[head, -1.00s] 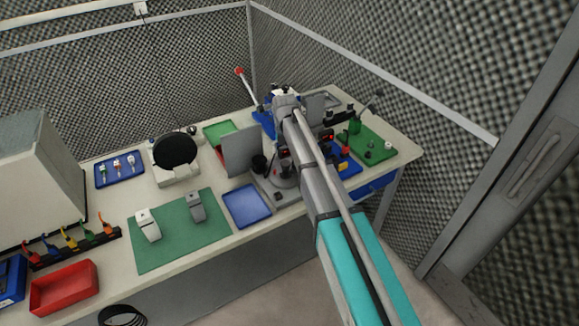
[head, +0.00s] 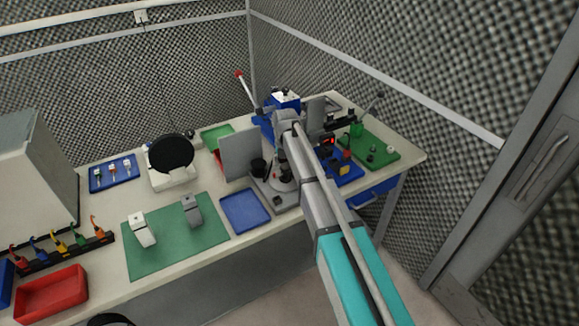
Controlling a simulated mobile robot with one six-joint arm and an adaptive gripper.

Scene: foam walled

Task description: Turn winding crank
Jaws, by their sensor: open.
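My arm (head: 318,195) reaches from the lower right over the bench, and its grey wrist end (head: 286,118) is above the back right part. My gripper's fingers cannot be made out; the wrist and the devices below hide them. I cannot single out the winding crank with certainty. A black bar-like part (head: 342,121) with a thin arm rising to the right stands by the green mat, right of my wrist. A lever with a red knob (head: 239,73) rises at the back left of my wrist.
The bench (head: 180,275) is crowded: a grey upright panel (head: 240,153), a blue tray (head: 245,211), a green mat (head: 205,245), a red bin (head: 50,292), a round black disc device (head: 171,152). A right green mat (head: 384,153) holds small parts. Foam walls close off the back and right.

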